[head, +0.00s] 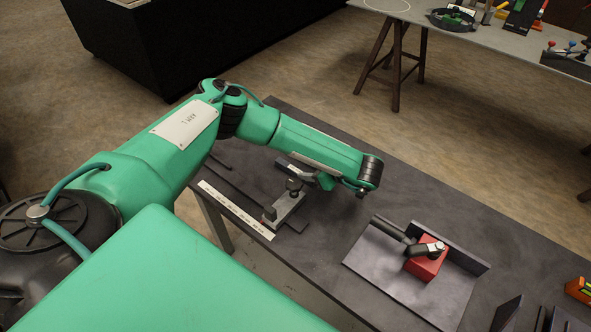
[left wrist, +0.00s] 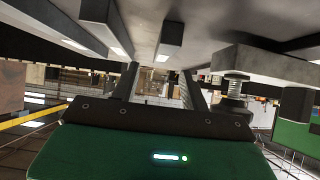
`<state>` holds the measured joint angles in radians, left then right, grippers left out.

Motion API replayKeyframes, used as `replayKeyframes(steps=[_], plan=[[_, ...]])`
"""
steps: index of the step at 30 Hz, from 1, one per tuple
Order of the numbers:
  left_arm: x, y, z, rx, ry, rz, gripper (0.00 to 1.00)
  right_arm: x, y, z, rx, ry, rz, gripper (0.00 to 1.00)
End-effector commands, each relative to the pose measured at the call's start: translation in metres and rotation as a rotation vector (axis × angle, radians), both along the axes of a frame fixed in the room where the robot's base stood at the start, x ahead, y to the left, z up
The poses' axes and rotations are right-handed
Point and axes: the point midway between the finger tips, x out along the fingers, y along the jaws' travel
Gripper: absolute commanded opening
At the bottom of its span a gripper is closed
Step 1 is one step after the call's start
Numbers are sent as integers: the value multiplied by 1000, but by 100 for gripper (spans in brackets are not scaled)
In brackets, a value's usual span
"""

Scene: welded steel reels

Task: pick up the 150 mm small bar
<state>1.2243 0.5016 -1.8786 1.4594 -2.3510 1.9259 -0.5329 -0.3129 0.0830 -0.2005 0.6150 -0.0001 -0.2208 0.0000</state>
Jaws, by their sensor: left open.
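Several bars lie on the dark table. A short dark bar (head: 295,165) lies just beyond my left gripper (head: 322,181), and a thin dark bar (head: 232,179) lies farther left. No marking shows which is 150 mm. My left gripper hangs under the end of its arm, low over the table; its fingertips are mostly hidden in the head view. In the left wrist view, which is upside down, its two dark fingers (left wrist: 160,88) are apart with nothing seen between them. A short bar (left wrist: 171,45) shows near them, not touching as far as I can tell. My right gripper is out of view.
A grey block with a screw knob (head: 286,207) stands beside the gripper, near a white ruler (head: 236,210). To the right, a plate with a fence (head: 385,268) carries a red block (head: 427,264). Bare tabletop (head: 345,215) lies between. Another table (head: 470,40) stands behind.

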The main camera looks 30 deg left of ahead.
Motion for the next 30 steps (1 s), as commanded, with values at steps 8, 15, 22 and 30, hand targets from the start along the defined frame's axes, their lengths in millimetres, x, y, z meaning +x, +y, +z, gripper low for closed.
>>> replayKeyframes(steps=[8,15,22,30], plan=[[-1,20,-9,1,2,2,45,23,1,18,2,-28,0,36],[1,45,-28,0,2,1,45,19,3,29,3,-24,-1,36],[1,48,-32,-2,0,-1,45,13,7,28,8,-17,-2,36],[1,47,-32,-2,0,-1,2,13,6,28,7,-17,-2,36]])
